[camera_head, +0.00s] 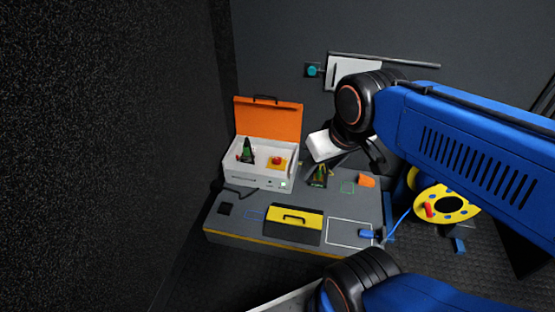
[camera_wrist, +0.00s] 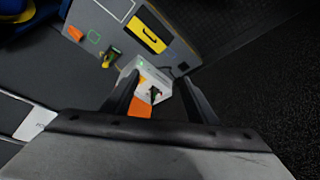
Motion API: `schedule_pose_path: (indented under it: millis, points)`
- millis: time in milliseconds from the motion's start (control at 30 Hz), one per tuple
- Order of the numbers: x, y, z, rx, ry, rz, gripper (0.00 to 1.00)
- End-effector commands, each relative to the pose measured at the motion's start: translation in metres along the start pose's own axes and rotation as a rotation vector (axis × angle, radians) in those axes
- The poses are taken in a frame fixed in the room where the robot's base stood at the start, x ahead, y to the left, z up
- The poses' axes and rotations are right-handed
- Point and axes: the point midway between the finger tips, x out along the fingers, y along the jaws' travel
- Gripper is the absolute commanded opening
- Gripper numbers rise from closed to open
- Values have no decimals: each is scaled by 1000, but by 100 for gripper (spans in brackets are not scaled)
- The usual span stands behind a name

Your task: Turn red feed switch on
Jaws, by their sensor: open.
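A white case (camera_head: 258,183) with a raised orange lid (camera_head: 268,118) stands at the back left of the grey bench. Inside it are a red button on a yellow plate (camera_head: 277,161) and a dark upright piece with green (camera_head: 247,151). I cannot tell which red part is the feed switch or how it is set. My gripper (camera_wrist: 158,77) is open and empty. In the wrist view its fingers frame the white case (camera_wrist: 150,74), which lies beyond them, apart from them. In the head view my wrist hangs right of the case, above the bench.
On the bench (camera_head: 235,222) are a yellow-and-black toolbox (camera_head: 293,224), a dark green-marked piece (camera_head: 318,177), an orange block (camera_head: 366,180) and a blue connector (camera_head: 367,234). A yellow reel (camera_head: 440,190) stands right. A teal knob (camera_head: 313,70) is on the back wall. A dark wall fills the left.

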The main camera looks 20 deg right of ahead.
Motion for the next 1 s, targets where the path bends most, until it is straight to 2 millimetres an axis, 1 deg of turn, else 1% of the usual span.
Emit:
schedule_pose_path:
  millis: [267, 467, 500, 667, 767, 1000]
  points:
    - [12, 7, -66, -89, -52, 3, 52]
    - [30, 14, -116, -161, -90, 1, 52]
    - [34, 16, -126, -175, -98, 0, 52]
    - [56, 23, -164, -233, -128, -5, 52]
    - [72, 28, -188, -267, -146, -9, 52]
    - [119, 41, -240, -351, -191, -23, 52]
